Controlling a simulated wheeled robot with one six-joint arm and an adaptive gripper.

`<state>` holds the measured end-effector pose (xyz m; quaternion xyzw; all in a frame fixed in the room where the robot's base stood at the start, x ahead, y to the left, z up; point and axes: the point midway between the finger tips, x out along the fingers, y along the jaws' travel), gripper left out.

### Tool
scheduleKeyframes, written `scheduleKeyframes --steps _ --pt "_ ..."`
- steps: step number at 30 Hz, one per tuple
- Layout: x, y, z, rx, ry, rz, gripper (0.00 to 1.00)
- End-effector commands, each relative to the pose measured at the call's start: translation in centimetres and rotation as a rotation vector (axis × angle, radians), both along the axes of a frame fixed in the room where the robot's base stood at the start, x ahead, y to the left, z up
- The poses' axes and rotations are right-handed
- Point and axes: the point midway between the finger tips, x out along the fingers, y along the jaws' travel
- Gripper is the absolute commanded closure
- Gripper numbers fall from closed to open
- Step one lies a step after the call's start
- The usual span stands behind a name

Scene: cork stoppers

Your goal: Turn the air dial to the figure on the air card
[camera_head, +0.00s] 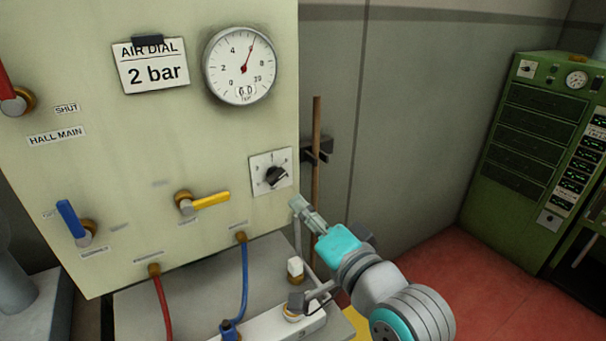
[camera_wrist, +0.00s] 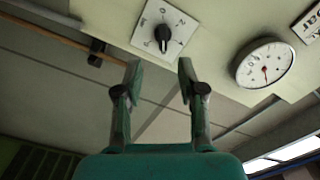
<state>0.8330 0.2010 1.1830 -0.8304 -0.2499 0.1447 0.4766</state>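The air card (camera_head: 150,65) hangs at the top of the cream panel and reads "AIR DIAL 2 bar". Right of it is a round white gauge (camera_head: 240,66) with a red needle pointing up and slightly right; its small window seems to read 6.0. A black knob (camera_head: 274,176) on a white square plate sits lower right on the panel; its exact setting is too small to tell. The wrist view shows the knob (camera_wrist: 163,38) and gauge (camera_wrist: 265,65). My gripper (camera_head: 298,203) is open and empty, below and right of the knob, apart from it.
A yellow lever (camera_head: 208,201), a blue lever (camera_head: 72,219) and a red handle (camera_head: 6,85) are on the panel. A wooden pole (camera_head: 316,150) stands upright by the panel's right edge, near my gripper. Hoses hang below. A green cabinet (camera_head: 530,150) stands far right beyond red floor.

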Motion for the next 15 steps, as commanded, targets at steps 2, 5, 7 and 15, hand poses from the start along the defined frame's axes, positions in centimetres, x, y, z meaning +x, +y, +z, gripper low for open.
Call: scheduleKeyframes --steps 2,5,7,15 --pt "0.1 0.3 0.6 0.005 0.0 0.007 0.6" --pt "0.4 0.6 0.8 0.006 0.002 0.01 0.6" --pt "1.0 1.0 0.7 0.006 0.002 0.011 0.6" --pt "4.7 3.5 0.7 0.006 0.002 0.011 0.6"
